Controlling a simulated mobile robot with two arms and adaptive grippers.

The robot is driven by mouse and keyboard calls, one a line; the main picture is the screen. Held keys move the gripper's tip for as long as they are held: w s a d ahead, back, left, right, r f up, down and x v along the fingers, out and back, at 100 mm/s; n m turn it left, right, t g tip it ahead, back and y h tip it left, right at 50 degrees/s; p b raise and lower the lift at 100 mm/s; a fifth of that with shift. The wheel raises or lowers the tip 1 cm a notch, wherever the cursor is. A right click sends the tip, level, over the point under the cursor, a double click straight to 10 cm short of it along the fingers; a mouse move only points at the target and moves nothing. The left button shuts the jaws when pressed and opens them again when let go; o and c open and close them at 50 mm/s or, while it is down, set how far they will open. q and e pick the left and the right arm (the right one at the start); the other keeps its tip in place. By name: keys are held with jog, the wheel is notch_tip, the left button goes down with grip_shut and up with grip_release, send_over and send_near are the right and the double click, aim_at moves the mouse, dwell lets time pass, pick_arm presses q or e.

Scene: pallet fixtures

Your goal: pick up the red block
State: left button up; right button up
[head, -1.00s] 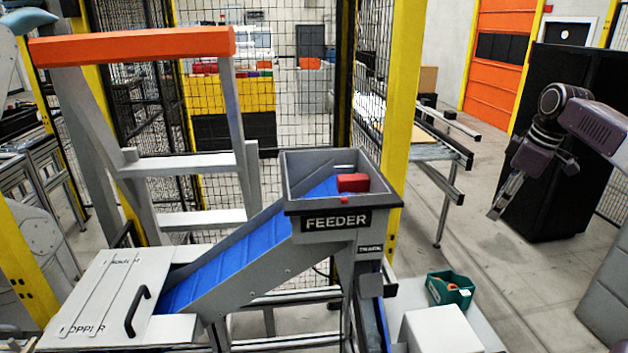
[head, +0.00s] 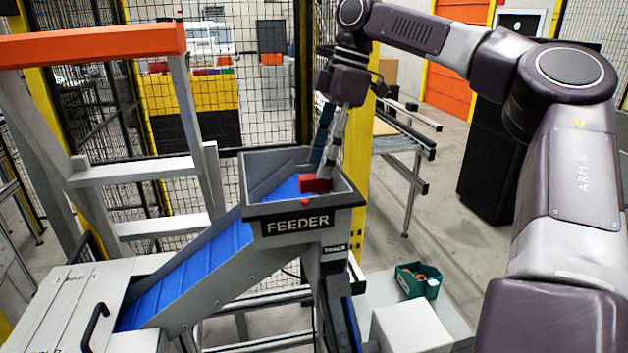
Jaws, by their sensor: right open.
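The red block (head: 315,183) lies in the grey feeder bin (head: 352,197), near its right back part, at the top of the blue conveyor. My right gripper (head: 324,168) reaches down into the bin from above, its fingers pointing down at the block. The fingertips are at or just behind the block and partly hidden by it. I cannot tell whether they touch it. The jaws are open. My left gripper is not in view.
The feeder's blue conveyor (head: 200,268) slopes down left to a grey hopper lid (head: 62,300) with a black handle. A grey ladder with an orange top (head: 90,43) stands at the left. A green bin (head: 418,281) and a white box (head: 410,328) are at the lower right.

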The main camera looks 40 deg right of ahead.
aim_at(315, 183)
jog(key=shift+p+x, duration=0.3)
jog(key=shift+x, duration=0.85)
jog(key=shift+a+f, duration=0.1)
jog(key=shift+f, duration=0.35)
grip_shut()
